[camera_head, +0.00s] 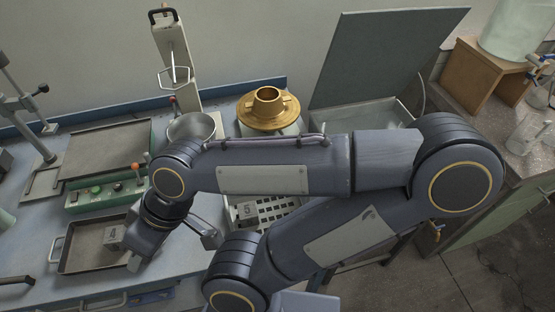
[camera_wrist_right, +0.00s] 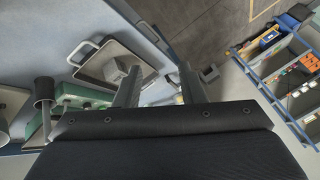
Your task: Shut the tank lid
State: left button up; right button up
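The tank lid (camera_head: 385,55) is a large flat grey-green panel. It stands raised and tilted back behind the pale tank (camera_head: 345,117) in the head view. The tank's front part is hidden by my right arm. My right gripper (camera_head: 172,252) points down at the left, over the bench near a tray, far from the lid. Its two fingers are apart with nothing between them; they also show spread in the right wrist view (camera_wrist_right: 162,82). The lid and tank do not show in the wrist view. My left gripper is not in view.
A dark tray (camera_head: 85,262) with a grey block (camera_head: 114,236) lies beside my right gripper. A green control box (camera_head: 108,195), a metal bowl (camera_head: 190,127) and a brass flanged part (camera_head: 268,108) stand behind. A wooden stand (camera_head: 478,75) is right of the lid.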

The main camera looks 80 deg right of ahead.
aim_at(373, 54)
jog(key=z, duration=3.65)
